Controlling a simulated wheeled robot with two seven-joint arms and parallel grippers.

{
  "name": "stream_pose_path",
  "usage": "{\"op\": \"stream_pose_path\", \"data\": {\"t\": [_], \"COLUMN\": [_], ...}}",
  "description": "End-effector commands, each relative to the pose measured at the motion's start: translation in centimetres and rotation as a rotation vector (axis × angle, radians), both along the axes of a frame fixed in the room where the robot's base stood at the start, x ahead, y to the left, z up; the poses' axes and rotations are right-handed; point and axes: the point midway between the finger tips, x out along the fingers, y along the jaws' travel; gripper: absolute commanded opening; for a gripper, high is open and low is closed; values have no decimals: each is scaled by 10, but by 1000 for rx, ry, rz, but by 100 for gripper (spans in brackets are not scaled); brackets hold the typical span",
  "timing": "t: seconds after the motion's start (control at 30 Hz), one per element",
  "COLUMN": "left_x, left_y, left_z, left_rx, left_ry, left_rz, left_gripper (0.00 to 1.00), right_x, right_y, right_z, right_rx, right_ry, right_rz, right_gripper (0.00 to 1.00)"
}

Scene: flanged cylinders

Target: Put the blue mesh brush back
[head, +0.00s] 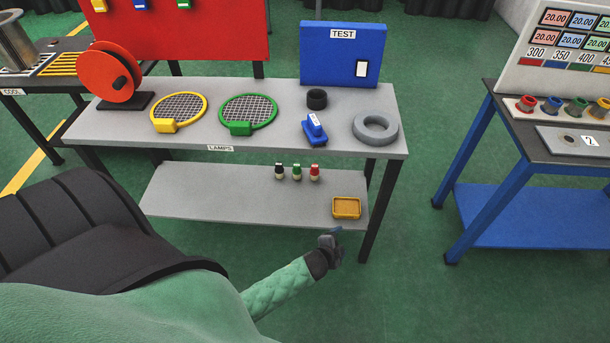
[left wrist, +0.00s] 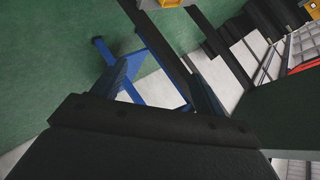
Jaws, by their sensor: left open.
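I cannot make out a blue mesh brush for certain. A small blue block with a white label (head: 315,130) stands on the grey table (head: 280,143), and no mesh shows on it. A yellow-rimmed round mesh piece (head: 180,109) and a green-rimmed one (head: 249,110) lie on the same tabletop. A red board (head: 205,32) behind carries yellow, blue (head: 141,4) and green tabs, cut off at the top. My left gripper (head: 333,236) is open, in front of the table below its top, apart from these things. Its dark fingers also show in the left wrist view (left wrist: 165,68). My right gripper is not in view.
A red reel (head: 108,72), black ring (head: 317,98), grey ring (head: 375,128) and blue TEST box (head: 343,55) also stand on the table. Its lower shelf holds small bulbs (head: 297,172) and a yellow tray (head: 346,208). A blue-legged table (head: 480,150) stands right, beyond open floor.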

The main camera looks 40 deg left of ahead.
Motion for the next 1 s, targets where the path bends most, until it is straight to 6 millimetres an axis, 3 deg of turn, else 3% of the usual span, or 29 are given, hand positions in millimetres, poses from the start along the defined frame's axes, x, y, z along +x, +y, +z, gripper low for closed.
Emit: {"op": "stream_pose_path", "data": {"t": [0.03,0.1,0.2,0.3,0.43,0.5,0.6,1.0], "left_x": [-32,-78,-144,-204,-259,-277,-288,-289], "left_y": [-3,-8,-19,-34,-50,-55,-60,-60], "left_z": [-29,-64,-104,-132,-149,-154,-156,-157], "left_rx": [-74,-172,-294,-385,-457,-476,-492,-492], "left_ry": [105,255,455,629,786,836,872,874], "left_rz": [83,203,364,498,619,656,682,683], "left_gripper": [72,72,72,72,72,72,72,72], "right_x": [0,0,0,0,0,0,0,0], "right_y": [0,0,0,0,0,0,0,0], "right_z": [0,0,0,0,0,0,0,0], "right_rx": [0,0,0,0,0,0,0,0], "right_ry": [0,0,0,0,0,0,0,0], "right_rz": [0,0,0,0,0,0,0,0], "right_gripper": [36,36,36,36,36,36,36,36]}}
